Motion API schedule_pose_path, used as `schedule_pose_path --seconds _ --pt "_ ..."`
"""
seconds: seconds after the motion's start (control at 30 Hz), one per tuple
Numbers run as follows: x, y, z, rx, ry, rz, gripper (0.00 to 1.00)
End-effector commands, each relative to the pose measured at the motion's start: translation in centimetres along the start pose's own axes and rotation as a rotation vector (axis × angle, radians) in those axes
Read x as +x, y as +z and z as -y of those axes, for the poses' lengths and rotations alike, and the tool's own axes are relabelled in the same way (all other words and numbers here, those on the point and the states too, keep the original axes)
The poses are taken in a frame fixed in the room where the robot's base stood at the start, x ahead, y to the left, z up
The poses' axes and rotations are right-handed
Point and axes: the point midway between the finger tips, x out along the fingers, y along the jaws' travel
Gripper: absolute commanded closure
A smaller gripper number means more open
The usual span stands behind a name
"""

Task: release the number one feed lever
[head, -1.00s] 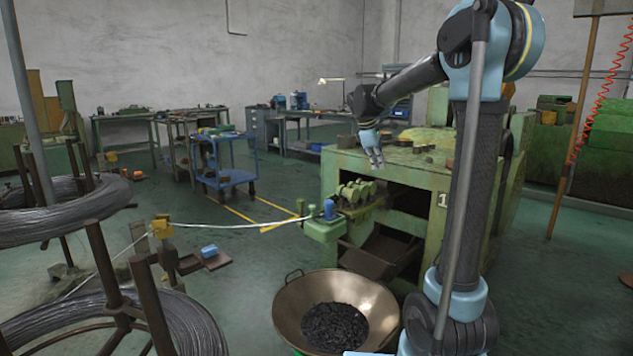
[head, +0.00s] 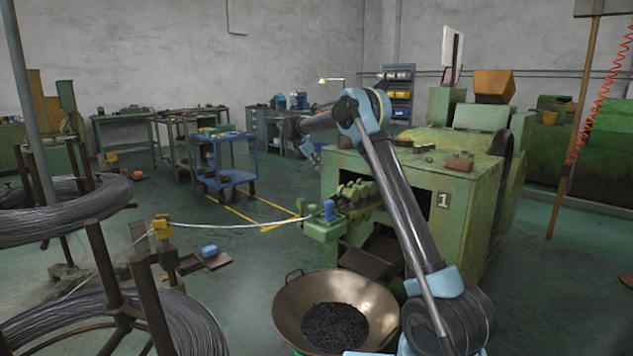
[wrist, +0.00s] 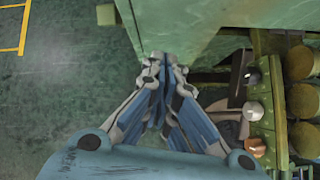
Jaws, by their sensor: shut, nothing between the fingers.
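The green heading machine (head: 472,200) with a number 1 plate (head: 443,200) stands right of centre in the head view. In the wrist view, levers with a black knob (wrist: 254,77), a pale grey knob (wrist: 252,110) and a copper knob (wrist: 255,147) stand in a row right of my gripper (wrist: 164,60). Which one is the feed lever I cannot tell. My gripper is shut and empty, its fingers pointing at the machine's green edge, apart from the knobs. In the head view my gripper (head: 316,158) is small, at the machine's far left side.
Feed rollers (head: 355,192) sit on the machine's front left, also at the right of the wrist view (wrist: 300,62). A pan of dark pieces (head: 285,310) stands in front. Wire coils (head: 60,210) are at left. A blue trolley (head: 225,180) stands on open floor behind.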

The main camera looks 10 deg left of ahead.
Motion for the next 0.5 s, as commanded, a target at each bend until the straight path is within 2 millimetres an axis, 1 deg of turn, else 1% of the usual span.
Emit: schedule_pose_path --seconds 0.03,0.1,0.2,0.33,0.5 --pt "0.5 -1.3 -1.5 -0.041 0.008 0.011 1.00" --pt "1.0 -2.8 -3.1 -0.096 0.015 0.026 1.00" --pt "1.6 -4.5 -4.9 -0.161 0.024 0.046 1.00" --pt "2.2 -6.0 -6.3 -0.216 0.030 0.063 1.00" --pt "2.4 -6.7 -6.9 -0.242 0.033 0.071 1.00"
